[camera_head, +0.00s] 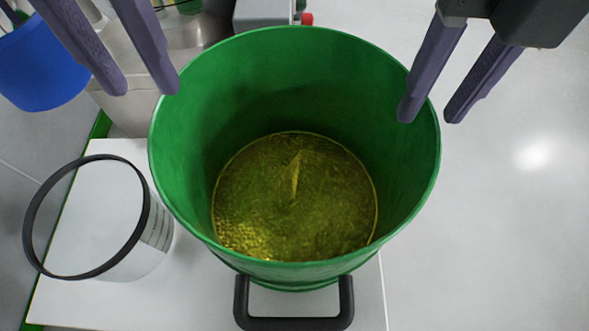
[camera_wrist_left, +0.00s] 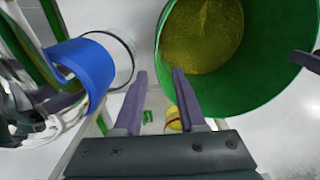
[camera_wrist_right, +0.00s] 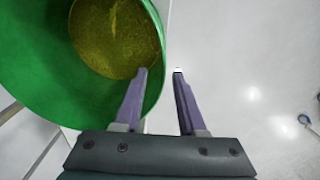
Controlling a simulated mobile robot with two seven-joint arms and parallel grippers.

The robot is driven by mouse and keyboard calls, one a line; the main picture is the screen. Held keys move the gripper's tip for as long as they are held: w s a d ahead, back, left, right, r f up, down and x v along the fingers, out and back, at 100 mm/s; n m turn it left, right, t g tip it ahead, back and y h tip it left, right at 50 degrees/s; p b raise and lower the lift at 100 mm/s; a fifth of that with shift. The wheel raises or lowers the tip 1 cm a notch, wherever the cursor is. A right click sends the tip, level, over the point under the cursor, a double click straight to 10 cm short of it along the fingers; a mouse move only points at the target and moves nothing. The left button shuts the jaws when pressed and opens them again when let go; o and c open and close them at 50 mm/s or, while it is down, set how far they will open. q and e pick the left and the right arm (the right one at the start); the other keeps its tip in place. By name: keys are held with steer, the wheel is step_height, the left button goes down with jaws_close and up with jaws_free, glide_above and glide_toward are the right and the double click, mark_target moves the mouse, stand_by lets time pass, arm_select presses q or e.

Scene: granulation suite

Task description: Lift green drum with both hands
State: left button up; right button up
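The green drum (camera_head: 400,160) stands upright and open-topped in the middle of the head view, holding yellow granular material (camera_head: 295,200). It also shows in the left wrist view (camera_wrist_left: 240,95) and the right wrist view (camera_wrist_right: 60,105). My left gripper (camera_head: 143,90) is open and empty at the drum's upper left rim. My right gripper (camera_head: 430,118) is open and empty at its upper right rim. In both wrist views one finger overlaps the drum and the other lies outside it. I cannot tell how far the tips are above the rim or whether they touch it.
A clear container with a black rim (camera_head: 138,225) stands left of the drum on a white surface (camera_head: 180,305). A black handle (camera_head: 293,323) shows at the drum's near side. A blue container (camera_head: 45,70) and metal equipment are at upper left.

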mark_target(160, 116)
arm_select(q)
step_height(160, 116, down, 9)
arm_select(e)
step_height(160, 116, down, 9)
arm_select(q)
steer(key=shift+f, duration=0.1)
steer(key=shift+c, duration=0.3)
arm_select(e)
steer(key=shift+s+f, duration=0.1)
steer(key=shift+c, duration=0.3)
arm_select(q)
jaws_close()
arm_select(e)
jaws_close()
arm_select(q)
steer(key=shift+s+r, duration=0.1)
steer(key=shift+r, duration=0.15)
arm_select(e)
steer(key=shift+r, duration=0.25)
